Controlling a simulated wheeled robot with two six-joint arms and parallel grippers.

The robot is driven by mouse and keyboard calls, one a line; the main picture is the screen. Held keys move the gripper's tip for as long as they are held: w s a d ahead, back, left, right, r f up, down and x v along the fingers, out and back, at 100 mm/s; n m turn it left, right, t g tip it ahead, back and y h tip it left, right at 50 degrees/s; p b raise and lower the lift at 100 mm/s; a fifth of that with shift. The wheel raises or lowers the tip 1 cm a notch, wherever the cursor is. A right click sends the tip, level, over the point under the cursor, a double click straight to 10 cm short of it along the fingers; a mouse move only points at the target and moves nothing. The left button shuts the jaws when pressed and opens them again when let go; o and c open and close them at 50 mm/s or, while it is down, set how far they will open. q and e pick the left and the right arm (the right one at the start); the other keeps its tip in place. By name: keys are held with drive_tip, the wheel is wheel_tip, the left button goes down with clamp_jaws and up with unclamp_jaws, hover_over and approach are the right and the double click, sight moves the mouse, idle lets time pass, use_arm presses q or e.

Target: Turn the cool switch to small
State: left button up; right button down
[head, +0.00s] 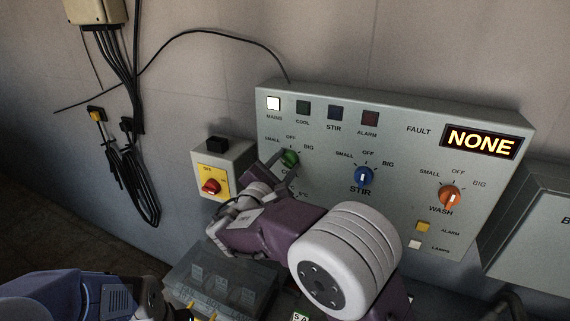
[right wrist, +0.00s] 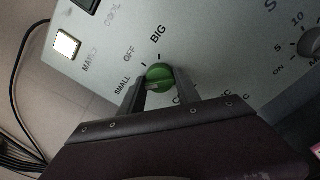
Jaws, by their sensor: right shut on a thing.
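The cool switch is a green round knob (head: 290,158) at the left of the grey control panel, with SMALL, OFF and BIG printed around it. My right gripper (right wrist: 155,88) is shut on the green knob (right wrist: 160,74), one finger on each side. The SMALL label lies left of the knob, OFF upper left and BIG above it in the right wrist view. The fingers partly cover the knob, and I cannot tell exactly where its pointer stands. My left arm is at the bottom left of the head view; its gripper is mostly cut off by the lower edge.
The panel (head: 400,125) also carries a blue stir knob (head: 363,176) and an orange wash knob (head: 450,197). The mains lamp (head: 273,103) is lit; the cool lamp (head: 303,107) is dark.

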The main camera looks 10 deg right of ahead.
drive_tip(key=c, duration=0.9)
unclamp_jaws()
drive_tip(key=b+v, duration=0.1)
drive_tip(key=v, duration=0.8)
